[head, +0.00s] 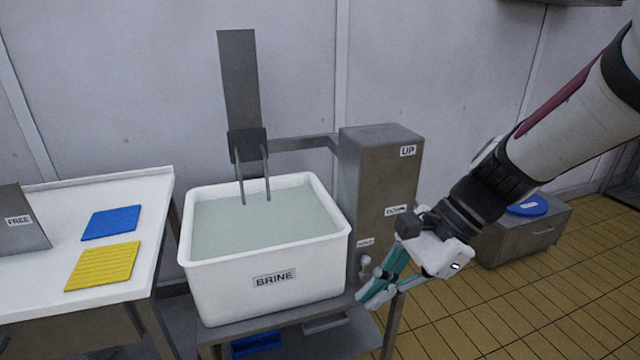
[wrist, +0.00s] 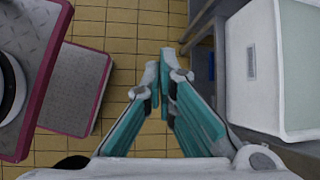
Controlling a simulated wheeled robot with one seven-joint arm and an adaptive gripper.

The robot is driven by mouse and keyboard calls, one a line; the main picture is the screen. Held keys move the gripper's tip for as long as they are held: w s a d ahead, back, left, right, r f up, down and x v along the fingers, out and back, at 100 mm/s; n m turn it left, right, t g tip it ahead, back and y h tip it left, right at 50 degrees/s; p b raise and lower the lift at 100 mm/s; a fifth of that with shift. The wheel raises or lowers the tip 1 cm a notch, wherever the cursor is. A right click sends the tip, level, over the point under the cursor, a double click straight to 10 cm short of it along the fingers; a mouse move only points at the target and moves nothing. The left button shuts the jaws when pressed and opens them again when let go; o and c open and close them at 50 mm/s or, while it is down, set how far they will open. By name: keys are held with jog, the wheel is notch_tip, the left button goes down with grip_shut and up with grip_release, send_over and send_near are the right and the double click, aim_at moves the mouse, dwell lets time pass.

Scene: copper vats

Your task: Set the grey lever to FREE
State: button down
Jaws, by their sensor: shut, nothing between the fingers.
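A grey housing with a FREE label (head: 18,221) stands on the white table at the left edge of the head view, cut off by the frame. No grey lever shows clearly on its visible part. A tall grey metal box (head: 375,185) carries labels UP, one that seems to read DOWN, and a small one that seems to read HOLD. A small pale knob or lever end (head: 365,265) sits under the lowest label, partly beside my gripper. My gripper (head: 365,298) is shut and empty, pointing down in front of this box. It also shows in the wrist view (wrist: 162,62).
A white BRINE tub (head: 262,293) of liquid stands on a metal stand, with a two-pronged hanger dipping in. Blue (head: 111,222) and yellow (head: 103,266) mats lie on the white table (head: 50,285). A low grey cabinet (head: 515,240) stands right; tiled floor is clear in front.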

aim_at(365, 265)
jog(key=w+d+f+m+t+y+b, duration=0.1)
jog(key=w+d+f+m+t+b, duration=0.2)
jog(key=w+f+m, duration=0.5)
jog(key=w+d+f+m+t+y+b, duration=0.2)
jog(key=w+f+m+t+b, duration=0.3)
jog(key=w+f+m, duration=0.4)
jog(key=w+d+f+m+t+y+b, duration=0.2)
jog(key=w+d+f+m+t+b, duration=0.2)
jog(key=w+f+m, duration=0.5)
notch_tip(365, 265, down, 5)
jog(key=m+t+b, duration=0.1)
jog(key=m, duration=0.3)
jog(key=shift+w+d+m, duration=0.2)
jog(key=shift+d+m, duration=0.1)
jog(key=shift+m, duration=0.1)
jog(key=shift+y, duration=0.3)
jog(key=b+x, duration=0.2)
jog(key=x, duration=0.7)
jog(key=shift+w+a+f+b, duration=0.1)
jog(key=shift+w+a+b, duration=0.1)
jog(key=shift+b, duration=0.1)
jog(key=shift+w+d+b, duration=0.4)
jog(key=shift+w+d, duration=0.3)
jog(key=shift+d, duration=0.15)
jog(key=shift+w+d, duration=0.4)
jog(key=shift+d, duration=0.4)
